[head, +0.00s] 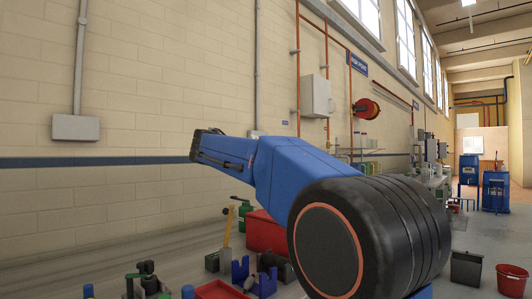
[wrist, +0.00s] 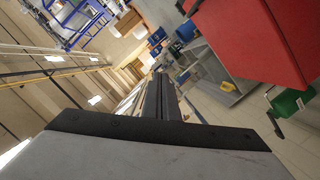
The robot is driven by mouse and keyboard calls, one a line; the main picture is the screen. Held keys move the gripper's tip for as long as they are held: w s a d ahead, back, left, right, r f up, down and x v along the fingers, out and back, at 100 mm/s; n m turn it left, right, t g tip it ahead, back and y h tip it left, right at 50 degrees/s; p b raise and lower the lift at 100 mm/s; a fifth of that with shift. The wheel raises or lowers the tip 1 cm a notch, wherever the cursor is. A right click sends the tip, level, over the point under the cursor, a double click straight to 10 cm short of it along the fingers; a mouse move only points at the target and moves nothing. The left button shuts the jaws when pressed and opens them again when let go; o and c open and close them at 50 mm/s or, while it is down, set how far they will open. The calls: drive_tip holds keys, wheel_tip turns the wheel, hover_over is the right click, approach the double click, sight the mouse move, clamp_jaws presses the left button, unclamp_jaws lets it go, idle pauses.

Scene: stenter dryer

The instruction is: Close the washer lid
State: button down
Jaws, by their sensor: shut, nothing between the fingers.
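I cannot make out a washer or its lid in either view. In the wrist view my gripper (wrist: 158,92) shows as dark fingers close together, shut with nothing between them. It points out into open room, apart from any object. In the head view my blue arm with its large black joint fills the middle and hides part of the bench and wall behind it. The gripper itself cannot be told apart there.
A workbench along the wall holds a red box (head: 266,232), a red tray (head: 222,290), a blue holder (head: 240,272) and small tools. A dark bin (head: 466,268) and a red bin (head: 513,281) stand on the floor at right. In the wrist view a large red box (wrist: 258,38) is close at upper right.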

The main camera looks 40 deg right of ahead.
drive_tip(key=s+f+m+t, duration=0.1)
drive_tip(key=s+f, duration=0.3)
drive_tip(key=f, duration=0.5)
drive_tip(key=s+f+m+t, duration=0.1)
drive_tip(key=s+f+m, duration=0.3)
drive_tip(key=f, duration=0.6)
drive_tip(key=shift+s+d+m+y, duration=0.3)
drive_tip(key=shift+s, duration=0.2)
drive_tip(key=shift+f, duration=0.15)
drive_tip(key=a+r, duration=0.7)
drive_tip(key=a, duration=0.2)
drive_tip(key=shift+s+a+r, duration=0.2)
drive_tip(key=shift+s+a, duration=0.1)
drive_tip(key=shift+s, duration=0.05)
